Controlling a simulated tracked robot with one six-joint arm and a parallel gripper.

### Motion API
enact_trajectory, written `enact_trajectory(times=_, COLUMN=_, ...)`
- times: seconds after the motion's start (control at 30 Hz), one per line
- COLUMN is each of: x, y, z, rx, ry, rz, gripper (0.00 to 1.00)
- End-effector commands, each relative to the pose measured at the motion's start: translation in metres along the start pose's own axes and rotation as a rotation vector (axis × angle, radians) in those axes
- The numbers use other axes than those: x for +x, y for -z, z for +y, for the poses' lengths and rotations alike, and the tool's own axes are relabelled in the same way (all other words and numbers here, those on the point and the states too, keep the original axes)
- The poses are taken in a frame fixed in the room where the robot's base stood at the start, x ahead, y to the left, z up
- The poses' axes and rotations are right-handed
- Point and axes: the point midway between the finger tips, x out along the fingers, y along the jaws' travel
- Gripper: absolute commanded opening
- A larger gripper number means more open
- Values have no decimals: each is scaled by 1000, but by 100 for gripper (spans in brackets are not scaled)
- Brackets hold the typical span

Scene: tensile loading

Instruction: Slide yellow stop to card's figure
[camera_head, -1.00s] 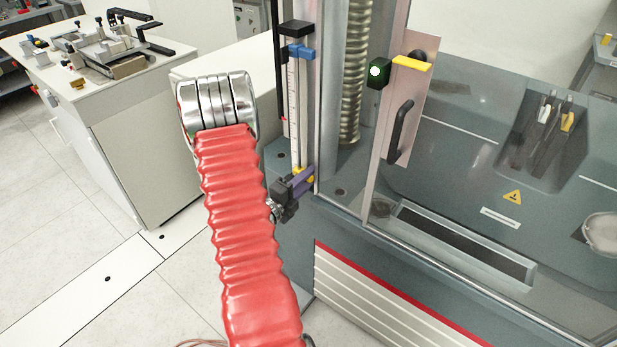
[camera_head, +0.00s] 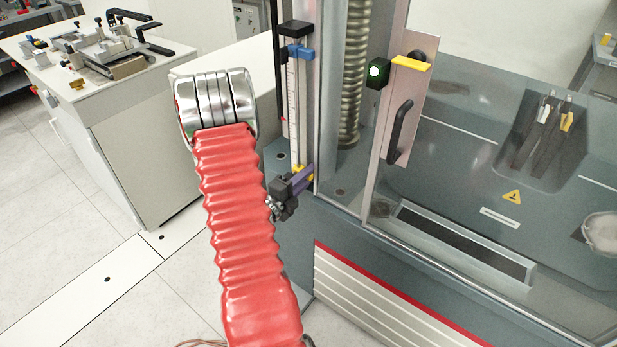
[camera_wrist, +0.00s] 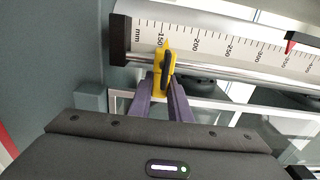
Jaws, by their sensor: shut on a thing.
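The yellow stop (camera_wrist: 158,72) sits on the round rail below the scale (camera_wrist: 220,45) in the wrist view. It is at about the 150 mark, close to the dark end block (camera_wrist: 118,40). A dark knob shows on the stop. My gripper's purple fingers (camera_wrist: 164,84) are shut on it from below. In the head view, the stop (camera_head: 298,170) is at the low end of the upright scale (camera_head: 293,110), partly hidden by my gripper (camera_head: 303,178). I cannot make out a card with a figure in either view.
A blue clamp (camera_head: 299,51) sits near the scale's top. A red pointer (camera_wrist: 292,42) is farther along the scale in the wrist view. The machine's glass door with a black handle (camera_head: 400,130) stands just right. A cabinet with a fixture (camera_head: 110,50) stands left.

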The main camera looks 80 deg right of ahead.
Motion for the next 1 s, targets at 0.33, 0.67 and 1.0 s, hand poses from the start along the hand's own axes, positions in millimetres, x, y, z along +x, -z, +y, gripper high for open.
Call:
enact_trajectory(times=0.33, x=0, y=-1, z=-1, rx=1, ry=2, rz=-1, gripper=25)
enact_trajectory(times=0.67, x=0, y=0, z=0, rx=1, ry=1, rz=-1, gripper=36)
enact_trajectory(times=1.0, x=-18, y=-1, z=0, rx=1, ry=1, rz=-3, gripper=36)
